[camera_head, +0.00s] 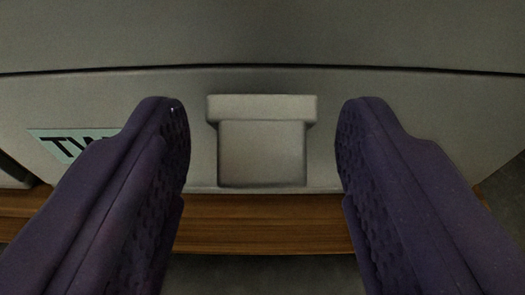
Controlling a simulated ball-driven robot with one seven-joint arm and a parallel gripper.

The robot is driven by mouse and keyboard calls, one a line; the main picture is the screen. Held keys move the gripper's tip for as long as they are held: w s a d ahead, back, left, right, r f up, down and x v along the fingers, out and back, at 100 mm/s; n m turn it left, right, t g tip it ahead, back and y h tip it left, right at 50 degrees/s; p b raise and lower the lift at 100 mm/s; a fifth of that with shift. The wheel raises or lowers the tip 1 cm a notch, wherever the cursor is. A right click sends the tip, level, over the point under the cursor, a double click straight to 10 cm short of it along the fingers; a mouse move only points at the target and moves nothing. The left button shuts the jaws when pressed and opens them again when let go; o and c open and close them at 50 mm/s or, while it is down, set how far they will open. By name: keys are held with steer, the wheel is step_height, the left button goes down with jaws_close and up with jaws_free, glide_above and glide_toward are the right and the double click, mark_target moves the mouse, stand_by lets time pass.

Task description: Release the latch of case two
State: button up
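Case two (408,110) is a large grey case that fills most of the view. A green label (62,146) with dark letters, partly hidden by a finger, begins "TW". A dark seam runs across the case above the latch. The latch (262,150) is a grey block with a wider top lip, in the middle of the front face. My gripper (263,135) is open, with one dark purple finger on each side of the latch. A gap shows between each finger and the latch. How near the fingertips are to the case face is hard to tell.
A brown wooden table edge (262,225) runs under the case. A grey object (14,172) shows at the left edge, partly cut off. Below the table edge is a dark floor area.

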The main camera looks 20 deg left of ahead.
steer(key=p+v, duration=0.2)
steer(key=v, duration=0.5)
steer(key=shift+s+p, duration=0.35)
steer(key=shift+d+r, duration=0.1)
steer(key=shift+d, duration=0.05)
